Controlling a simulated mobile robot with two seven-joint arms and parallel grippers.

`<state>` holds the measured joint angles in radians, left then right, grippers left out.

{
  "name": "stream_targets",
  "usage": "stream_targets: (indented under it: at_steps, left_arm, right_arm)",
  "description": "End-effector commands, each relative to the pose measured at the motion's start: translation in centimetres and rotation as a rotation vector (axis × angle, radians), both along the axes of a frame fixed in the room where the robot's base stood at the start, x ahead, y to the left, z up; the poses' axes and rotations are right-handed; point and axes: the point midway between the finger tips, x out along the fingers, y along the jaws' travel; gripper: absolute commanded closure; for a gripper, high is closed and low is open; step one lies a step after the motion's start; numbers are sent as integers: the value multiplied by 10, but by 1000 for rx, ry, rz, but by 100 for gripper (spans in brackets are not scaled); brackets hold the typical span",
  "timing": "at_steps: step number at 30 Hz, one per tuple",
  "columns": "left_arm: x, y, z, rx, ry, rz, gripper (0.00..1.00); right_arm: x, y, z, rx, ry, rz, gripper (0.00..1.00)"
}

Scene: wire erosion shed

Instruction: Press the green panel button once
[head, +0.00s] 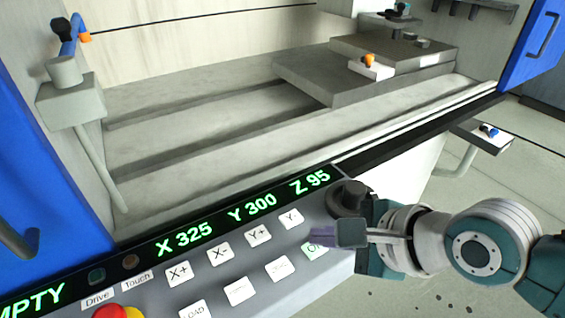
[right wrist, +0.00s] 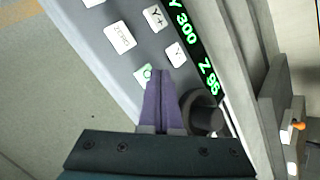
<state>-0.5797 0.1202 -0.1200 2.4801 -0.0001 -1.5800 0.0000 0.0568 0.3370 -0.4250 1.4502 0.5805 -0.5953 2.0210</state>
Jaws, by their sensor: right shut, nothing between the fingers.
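The green-marked panel button (head: 313,251) is a pale key with green lettering at the right end of the sloped control panel (head: 215,290). My right gripper (head: 318,236) comes in from the right and partly covers it. In the right wrist view the same button (right wrist: 144,75) shows just left of the purple fingertips (right wrist: 159,75). The fingers are shut together with nothing between them. I cannot tell whether the tips touch the panel. My left gripper is not in view.
A black knob (head: 350,198) stands close beside the right fingers. White keys (head: 258,235) with dark lettering lie left of the button. A red and yellow stop button (head: 112,312) is at the lower left. The display (head: 240,214) runs above the keys.

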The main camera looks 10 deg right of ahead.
Motion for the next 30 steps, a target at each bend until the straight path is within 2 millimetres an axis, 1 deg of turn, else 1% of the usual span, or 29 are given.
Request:
stream_targets:
  at_steps: [20,30]
  left_arm:
    - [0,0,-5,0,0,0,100]
    - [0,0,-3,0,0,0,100]
  right_arm:
    - [0,0,-8,0,-1,-1,100]
    - [0,0,-6,-1,0,-1,100]
